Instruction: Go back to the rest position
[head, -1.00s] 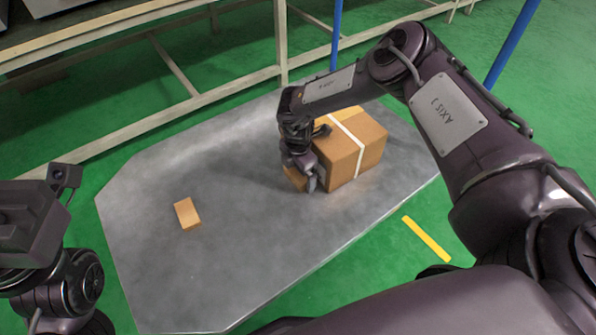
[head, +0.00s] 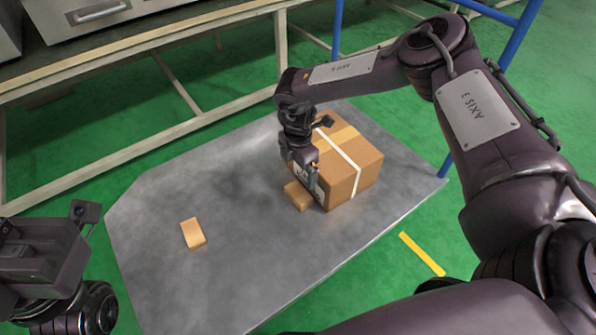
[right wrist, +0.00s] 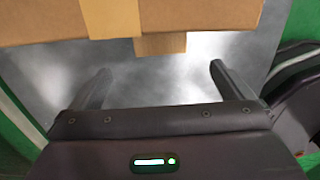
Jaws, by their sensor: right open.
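My right gripper (head: 304,172) is beside the left face of a large cardboard box (head: 358,172) with a pale tape strip. It is just above a small cardboard box (head: 298,196) on the grey platform (head: 250,270). In the right wrist view the right gripper (right wrist: 160,70) has its fingers wide apart with nothing between them. The large box (right wrist: 50,18) and the small box (right wrist: 160,43) are beyond the fingertips. My left gripper (head: 40,250) is at the left edge; its fingers cannot be made out.
Another small cardboard box (head: 193,232) lies alone on the left of the platform. A beige-framed workbench (head: 180,85) runs along the back. A blue post (head: 515,45) stands at the right. Much of the platform's left and front is bare.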

